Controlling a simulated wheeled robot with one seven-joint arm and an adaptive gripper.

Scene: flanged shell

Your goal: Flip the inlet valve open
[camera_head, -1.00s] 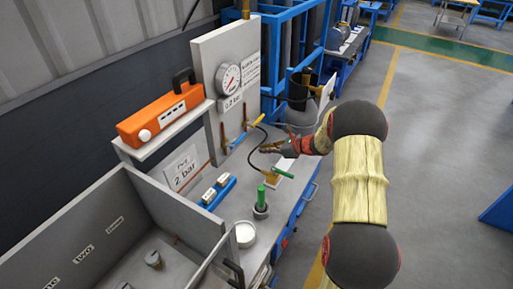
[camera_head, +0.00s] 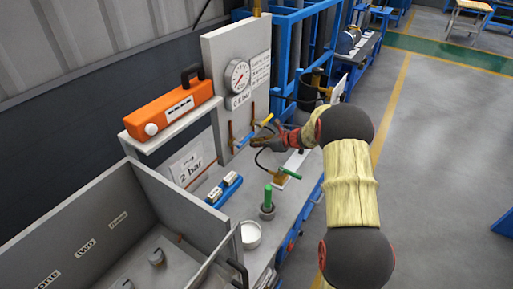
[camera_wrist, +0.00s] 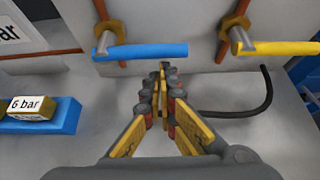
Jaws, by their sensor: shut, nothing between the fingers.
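Two valves with level lever handles sit on the grey upright panel. One has a blue lever (camera_wrist: 140,51), also in the head view (camera_head: 241,143); the other has a yellow lever (camera_wrist: 280,47), also in the head view (camera_head: 264,121). I cannot tell from any label which is the inlet valve. My gripper (camera_wrist: 163,70) is shut and empty. In the wrist view its fingertips are just below the blue lever, near its right part; whether they touch it is unclear. In the head view my gripper (camera_head: 256,141) is close to the blue lever's free end.
A pressure gauge (camera_head: 237,75) is above the valves. A black hose (camera_wrist: 245,109) curves to the right of my fingers. A blue block with a "6 bar" tag (camera_wrist: 34,107) lies at left. A green-handled part (camera_head: 267,197) stands on the bench. An orange case (camera_head: 171,102) sits on a shelf.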

